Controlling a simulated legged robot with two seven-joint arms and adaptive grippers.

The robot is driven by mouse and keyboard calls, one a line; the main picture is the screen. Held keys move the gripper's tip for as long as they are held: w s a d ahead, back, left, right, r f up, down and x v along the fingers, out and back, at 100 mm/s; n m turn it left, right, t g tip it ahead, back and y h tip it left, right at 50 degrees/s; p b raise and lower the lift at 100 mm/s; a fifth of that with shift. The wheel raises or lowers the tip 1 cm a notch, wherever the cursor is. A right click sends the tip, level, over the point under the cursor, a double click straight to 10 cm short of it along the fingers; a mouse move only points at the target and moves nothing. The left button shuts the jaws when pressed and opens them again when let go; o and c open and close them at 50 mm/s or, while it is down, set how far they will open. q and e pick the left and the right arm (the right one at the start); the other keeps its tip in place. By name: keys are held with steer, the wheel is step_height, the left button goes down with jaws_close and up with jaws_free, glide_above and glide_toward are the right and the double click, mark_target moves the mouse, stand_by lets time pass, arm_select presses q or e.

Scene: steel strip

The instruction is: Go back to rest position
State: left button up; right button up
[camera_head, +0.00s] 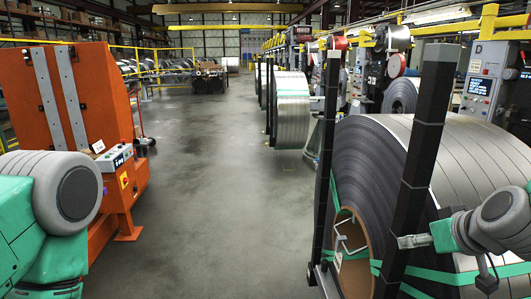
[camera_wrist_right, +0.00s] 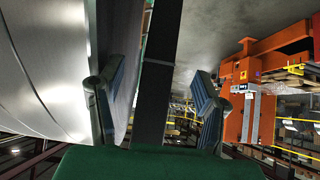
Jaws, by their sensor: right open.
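My right gripper (camera_head: 413,241) is beside a black upright post (camera_head: 416,170) in front of the large steel coil, at the lower right of the head view. In the right wrist view its two fingers (camera_wrist_right: 156,80) stand wide apart. The dark post (camera_wrist_right: 158,60) shows in the gap between them, and I cannot tell whether they touch it. No separate object is held. My left arm, green and grey, shows at the left edge of the head view, but its gripper is out of the picture.
The large steel coil (camera_head: 475,165) with green straps fills the right side. A second black post (camera_head: 325,150) stands at its left. An orange machine (camera_head: 110,90) with a control box (camera_head: 117,158) stands at left. The grey floor (camera_head: 200,190) between is clear.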

steer(key=s+f+g+b, duration=0.15)
steer(key=s+f, duration=0.25)
steer(key=f, duration=0.4)
steer(key=s+a+f+g+b, duration=0.1)
steer(key=s+f+b, duration=0.2)
steer(key=f, duration=0.5)
steer(key=s+f+g+b, duration=0.2)
steer(key=s+f, duration=0.2)
steer(key=f, duration=0.4)
steer(key=s+a+f+g+b, duration=0.1)
steer(key=s+f+g+b, duration=0.1)
steer(key=s+f, duration=0.7)
steer(key=s+a+f+g+b, duration=0.1)
steer(key=s+f+g+b, duration=0.1)
steer(key=s+f, duration=0.7)
steer(key=shift+s+a+f+h+b, duration=0.3)
steer(key=shift+s+h+b, duration=0.1)
steer(key=shift+s+b, duration=0.45)
